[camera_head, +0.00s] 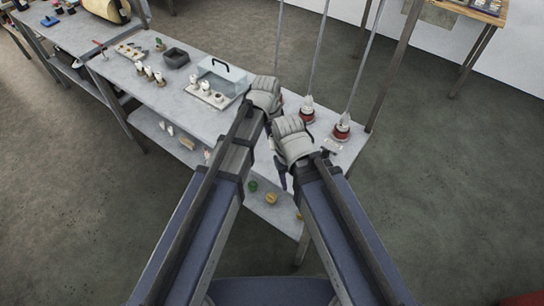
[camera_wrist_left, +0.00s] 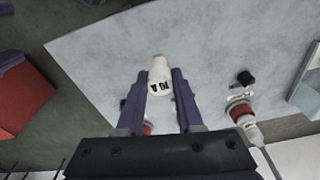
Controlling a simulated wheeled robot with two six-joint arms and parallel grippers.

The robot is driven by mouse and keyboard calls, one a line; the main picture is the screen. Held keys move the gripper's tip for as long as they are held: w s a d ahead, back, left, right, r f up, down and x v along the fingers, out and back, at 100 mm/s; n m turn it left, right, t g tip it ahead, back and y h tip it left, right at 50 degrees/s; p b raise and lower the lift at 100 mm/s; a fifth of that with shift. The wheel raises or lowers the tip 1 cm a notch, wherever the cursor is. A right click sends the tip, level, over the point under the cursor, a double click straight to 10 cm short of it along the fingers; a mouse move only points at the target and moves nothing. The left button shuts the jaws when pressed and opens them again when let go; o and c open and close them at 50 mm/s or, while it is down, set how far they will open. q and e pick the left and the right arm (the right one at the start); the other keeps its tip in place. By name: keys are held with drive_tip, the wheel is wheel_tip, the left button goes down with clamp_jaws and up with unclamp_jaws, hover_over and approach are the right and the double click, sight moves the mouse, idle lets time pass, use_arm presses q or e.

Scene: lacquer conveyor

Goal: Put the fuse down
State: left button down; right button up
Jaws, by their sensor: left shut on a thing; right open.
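The fuse (camera_wrist_left: 160,77) is a pale cylinder with a narrower end and black lettering, in the left wrist view. My left gripper (camera_wrist_left: 163,72) is shut on it, one dark finger on each side. Grey table surface lies behind the fuse; I cannot tell whether they touch. In the head view my left gripper (camera_head: 264,96) is over the near right part of the table, and its fingers and the fuse are hidden. My right gripper (camera_head: 288,176) is lower and nearer, by the table's front edge, open with no object visible in it.
The grey table (camera_head: 228,125) has two red-based fittings with white tops (camera_head: 307,111) (camera_head: 342,128) near its right end, below hanging rods. A clear-covered case (camera_head: 222,78) and a dark bin (camera_head: 176,58) stand further left.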

sight(273, 146)
use_arm(q)
wheel_tip(273, 146, down, 4)
drive_tip(key=b, duration=0.3)
drive_tip(key=shift+f, duration=0.15)
drive_tip(key=shift+f, duration=0.15)
wheel_tip(273, 146, down, 3)
drive_tip(key=b, duration=0.4)
drive_tip(key=shift+f, duration=0.2)
drive_tip(key=shift+f, duration=0.2)
drive_tip(key=c, duration=0.6)
unclamp_jaws()
drive_tip(key=shift+o, duration=0.2)
drive_tip(key=shift+r, duration=0.2)
drive_tip(key=r+p, duration=0.8)
drive_tip(key=s+a+r+p, duration=0.1)
drive_tip(key=r+p, duration=0.3)
